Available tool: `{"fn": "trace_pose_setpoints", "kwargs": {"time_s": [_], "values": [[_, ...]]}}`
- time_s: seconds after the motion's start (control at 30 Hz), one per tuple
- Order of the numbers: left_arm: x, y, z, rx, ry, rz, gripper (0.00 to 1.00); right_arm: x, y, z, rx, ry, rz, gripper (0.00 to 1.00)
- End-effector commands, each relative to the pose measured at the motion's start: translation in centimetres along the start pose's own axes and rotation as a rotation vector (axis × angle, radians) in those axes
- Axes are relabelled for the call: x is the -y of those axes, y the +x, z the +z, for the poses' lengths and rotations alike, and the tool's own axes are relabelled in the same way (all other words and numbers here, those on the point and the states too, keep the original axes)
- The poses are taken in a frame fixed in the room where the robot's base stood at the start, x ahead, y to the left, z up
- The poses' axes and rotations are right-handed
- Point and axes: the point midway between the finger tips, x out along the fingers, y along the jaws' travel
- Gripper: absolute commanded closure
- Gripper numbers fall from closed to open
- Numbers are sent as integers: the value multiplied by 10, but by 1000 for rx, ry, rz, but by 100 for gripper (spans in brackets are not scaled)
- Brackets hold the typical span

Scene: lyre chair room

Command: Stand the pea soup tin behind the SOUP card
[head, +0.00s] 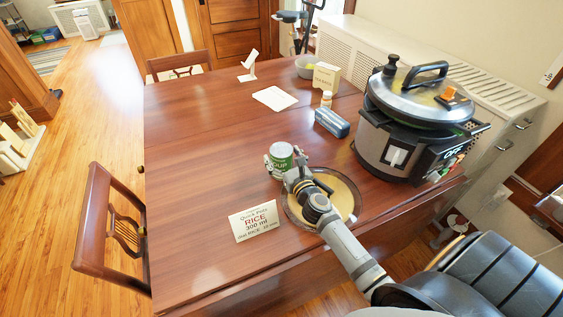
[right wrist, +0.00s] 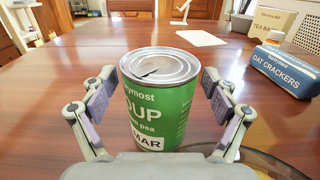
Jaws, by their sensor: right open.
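The pea soup tin (head: 281,157) is green with a silver lid and stands upright on the table. It also shows in the right wrist view (right wrist: 160,95), its label partly reading "OUP" and "pea". My right gripper (head: 286,166) is open, with one finger on each side of the tin; in the right wrist view (right wrist: 158,95) small gaps show between the fingers and the tin. No card reading SOUP can be made out. A small white angled stand or card (head: 248,65) at the far side shows no readable text. My left gripper is not in view.
A RICE 300 ml card (head: 254,221) stands near the front. A round gold-coloured plate (head: 349,203) lies under my right arm. A large cooker (head: 388,145), blue oat crackers pack (head: 332,122), tea bag box (head: 326,76) and white sheet (head: 274,98) are right and behind. The table's left is clear.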

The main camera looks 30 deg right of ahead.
Motion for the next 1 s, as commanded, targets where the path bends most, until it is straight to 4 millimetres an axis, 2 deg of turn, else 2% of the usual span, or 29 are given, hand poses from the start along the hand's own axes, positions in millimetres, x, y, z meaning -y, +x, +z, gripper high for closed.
{"fn": "trace_pose_setpoints", "kwargs": {"time_s": [0.1,0.2,0.5,1.0], "values": [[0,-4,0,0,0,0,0,0,24,3,3,4,0,13],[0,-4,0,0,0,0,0,0,38,1,1,2,0,13],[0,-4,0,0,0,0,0,0,44,0,0,1,1,13],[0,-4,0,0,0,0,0,0,44,0,1,1,1,81]]}}
